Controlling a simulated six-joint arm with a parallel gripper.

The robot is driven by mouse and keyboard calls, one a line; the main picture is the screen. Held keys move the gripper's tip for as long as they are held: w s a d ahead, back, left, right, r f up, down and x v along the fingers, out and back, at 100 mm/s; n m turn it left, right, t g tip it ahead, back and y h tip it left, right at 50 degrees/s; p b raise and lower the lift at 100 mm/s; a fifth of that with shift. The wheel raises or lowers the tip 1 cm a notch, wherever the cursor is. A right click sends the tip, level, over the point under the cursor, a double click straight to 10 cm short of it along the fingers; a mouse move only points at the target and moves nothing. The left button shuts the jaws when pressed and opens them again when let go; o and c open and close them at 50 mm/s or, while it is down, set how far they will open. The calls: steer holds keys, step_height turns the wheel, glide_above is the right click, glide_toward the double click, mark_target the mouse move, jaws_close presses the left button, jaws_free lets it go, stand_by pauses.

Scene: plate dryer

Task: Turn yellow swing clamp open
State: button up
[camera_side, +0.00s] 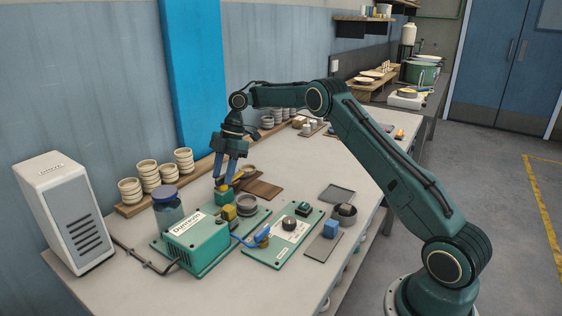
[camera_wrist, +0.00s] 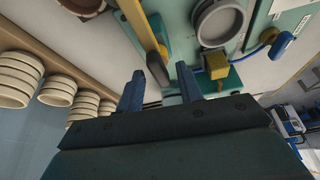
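The yellow swing clamp shows in the wrist view as a long yellow bar (camera_wrist: 143,28) running from the top edge towards the space ahead of my gripper (camera_wrist: 160,76). A grey-blue piece (camera_wrist: 157,69) near the bar's end lies between the fingers in the picture; I cannot tell whether they touch it. The two dark blue fingers are spread apart. In the side view my gripper (camera_side: 222,180) points down just above the clamp's yellow part (camera_side: 223,188) on a green base. The fingers partly hide the clamp there.
A green dryer unit (camera_side: 197,240) with a blue-lidded jar (camera_side: 168,207) stands close by, with a yellow block (camera_side: 229,212) and a round grey cup (camera_side: 247,205). A control panel (camera_side: 284,238) is to the right. Stacked bowls (camera_side: 147,175) line the wall. A white vented box (camera_side: 65,212) stands left.

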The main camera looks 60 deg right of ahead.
steer(key=shift+m, duration=0.5)
steer(key=m+t, duration=0.1)
steer(key=m, duration=0.2)
steer(key=shift+s+h, duration=0.15)
steer(key=shift+h, duration=0.15)
steer(key=m+t, duration=0.1)
steer(key=m, duration=0.1)
steer(key=m+h, duration=0.1)
steer(key=m, duration=0.1)
steer(key=shift+a+t, duration=0.15)
steer(key=shift+t, duration=0.25)
steer(key=m+h, duration=0.1)
steer(key=m, duration=0.3)
steer(key=shift+s+t, duration=0.1)
steer(key=shift+t, duration=0.3)
steer(key=m+h, duration=0.1)
steer(key=m, duration=0.1)
steer(key=m+h, duration=0.1)
steer(key=m, duration=0.1)
steer(key=shift+a+m, duration=0.2)
steer(key=shift+m, duration=0.1)
steer(key=v, duration=1.4)
steer(key=s+a+r, duration=0.2)
steer(key=s+r, duration=0.1)
steer(key=s, duration=0.5)
steer(key=s+a+r, duration=0.3)
steer(key=s, duration=0.6)
steer(key=shift+a+t, duration=0.2)
steer(key=shift+t, duration=0.2)
